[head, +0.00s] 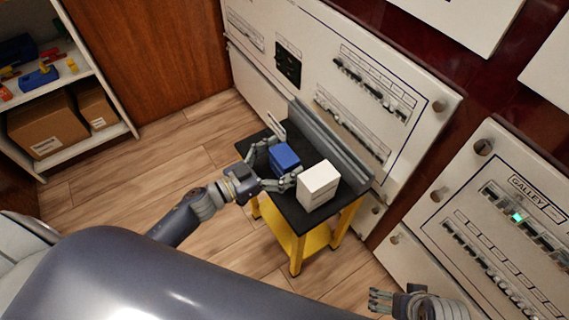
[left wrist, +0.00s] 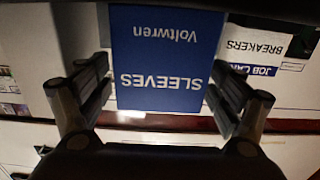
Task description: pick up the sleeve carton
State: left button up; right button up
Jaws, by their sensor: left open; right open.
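The sleeve carton (head: 285,158) is a small blue box on the black top of a yellow-legged stand. In the left wrist view its blue face (left wrist: 167,60) reads "SLEEVES" and "Voltwren" upside down. My left gripper (head: 277,166) is open around the carton, one finger on each side. In the wrist view the fingers flank the carton; I cannot tell whether they touch it. My right gripper (head: 376,300) is open and empty at the lower right, away from the stand.
A white carton (head: 318,187) stands close to the right of the blue one. A grey rail (head: 328,143) runs along the stand's back edge, before the breaker panel (head: 350,75). A shelf (head: 110,133) with brown boxes is at left. The wood floor between is clear.

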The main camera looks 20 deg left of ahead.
pick_arm(q)
jog(key=shift+w+d, duration=0.1)
jog(key=shift+w, duration=0.1)
jog(key=c, duration=1.2)
jog(key=shift+r, duration=0.1)
